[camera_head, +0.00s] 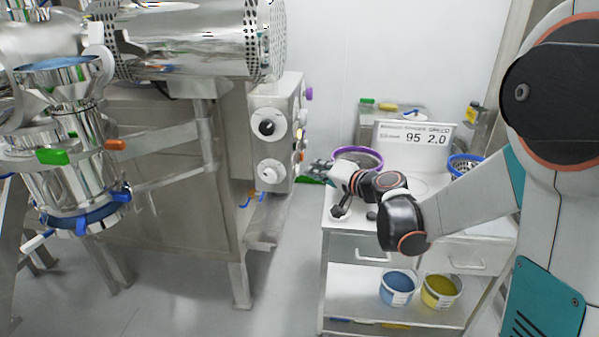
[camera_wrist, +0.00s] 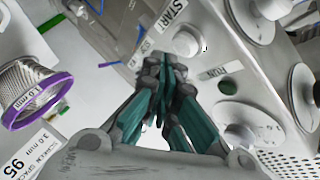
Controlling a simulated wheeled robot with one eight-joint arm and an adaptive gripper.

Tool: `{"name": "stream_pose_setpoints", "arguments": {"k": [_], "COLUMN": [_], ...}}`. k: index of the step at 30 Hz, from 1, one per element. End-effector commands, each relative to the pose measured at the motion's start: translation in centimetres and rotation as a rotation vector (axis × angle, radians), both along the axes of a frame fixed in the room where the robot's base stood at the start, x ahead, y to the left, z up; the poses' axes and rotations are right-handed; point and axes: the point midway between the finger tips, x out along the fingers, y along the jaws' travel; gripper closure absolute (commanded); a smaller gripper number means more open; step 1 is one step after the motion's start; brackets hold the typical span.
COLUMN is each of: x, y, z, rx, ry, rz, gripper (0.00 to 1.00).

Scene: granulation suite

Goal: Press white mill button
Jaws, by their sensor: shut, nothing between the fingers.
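A white round button (camera_wrist: 187,42) sits on the pale mill control panel beside a label reading START (camera_wrist: 172,14) in the wrist view. My gripper (camera_wrist: 168,68) is shut and empty, with its teal-grey fingers pointing at the panel and the tips just below the button in that picture. I cannot tell whether they touch it. In the head view my gripper (camera_head: 318,169) is just right of the control box (camera_head: 256,100), above the cart's left edge. The white button cannot be made out in the head view.
The panel also carries large round dials (camera_head: 272,171) and a small green button (camera_wrist: 227,85). A purple-rimmed screen (camera_wrist: 34,90) and a sign (camera_head: 413,143) stand on the white cart (camera_head: 345,245). Blue and yellow tubs (camera_head: 441,292) are on its lower shelf.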

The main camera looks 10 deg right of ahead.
Motion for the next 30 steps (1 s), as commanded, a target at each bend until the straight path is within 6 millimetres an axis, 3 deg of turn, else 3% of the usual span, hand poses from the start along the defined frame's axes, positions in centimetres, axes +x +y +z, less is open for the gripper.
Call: {"name": "stream_pose_setpoints", "arguments": {"k": [30], "x": [0.23], "y": [0.8], "z": [0.02], "rx": [-0.001], "ry": [0.0], "rz": [0.0], "gripper": [1.0]}}
